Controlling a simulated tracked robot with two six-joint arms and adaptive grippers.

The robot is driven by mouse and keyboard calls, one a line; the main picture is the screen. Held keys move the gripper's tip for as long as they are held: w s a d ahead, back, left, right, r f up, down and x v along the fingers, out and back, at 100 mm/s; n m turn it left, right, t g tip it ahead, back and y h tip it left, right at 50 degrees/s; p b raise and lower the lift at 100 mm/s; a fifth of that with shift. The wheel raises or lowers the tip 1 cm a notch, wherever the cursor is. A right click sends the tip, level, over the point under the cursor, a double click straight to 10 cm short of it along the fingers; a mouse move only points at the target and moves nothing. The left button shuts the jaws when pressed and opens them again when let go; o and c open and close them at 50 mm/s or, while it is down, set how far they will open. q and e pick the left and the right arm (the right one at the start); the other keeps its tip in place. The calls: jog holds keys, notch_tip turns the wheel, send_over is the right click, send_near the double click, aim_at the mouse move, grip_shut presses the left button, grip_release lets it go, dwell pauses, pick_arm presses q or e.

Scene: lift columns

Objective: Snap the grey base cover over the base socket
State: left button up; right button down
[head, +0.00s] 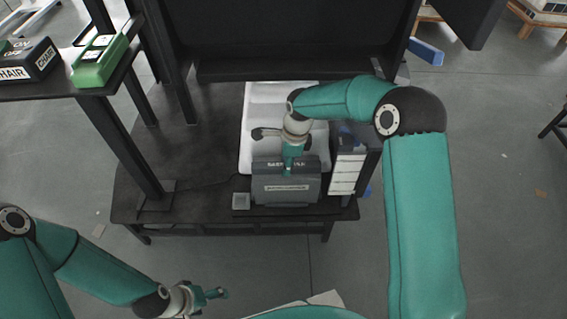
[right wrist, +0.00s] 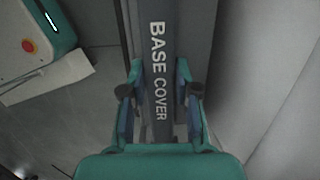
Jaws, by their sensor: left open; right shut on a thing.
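The dark grey base cover (head: 286,189) is at the front of the dark table, with a pale label on its front face. Its top bar, lettered BASE COVER, runs lengthwise through the right wrist view (right wrist: 160,40). My right gripper (head: 291,166) comes down from above and is shut on that bar, with one finger on each side. I cannot make out the base socket; the cover and arm may hide it. I cannot tell whether the cover rests on anything. My left gripper (head: 212,298) is open and empty, low in the head view, in front of the table.
A white tray (head: 255,100) lies behind the cover. A dark unit with white-labelled drawers (head: 346,174) stands close on its right.

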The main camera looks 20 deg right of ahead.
jog(key=shift+c, duration=1.4)
grip_release()
jog(key=shift+f, duration=0.1)
jog(key=shift+s, duration=0.1)
jog(key=shift+s+d+r+p, duration=0.1)
jog(key=shift+d+r+p, duration=0.1)
jog(key=shift+r+p, duration=1)
jog(key=shift+d+r+p, duration=0.2)
jog(key=shift+r+p, duration=0.6)
jog(key=shift+r, duration=0.85)
jog(key=shift+s+d+r+p, duration=0.1)
jog(key=shift+d+r+p, duration=0.1)
jog(key=shift+r+p, duration=1)
jog(key=shift+r, duration=0.2)
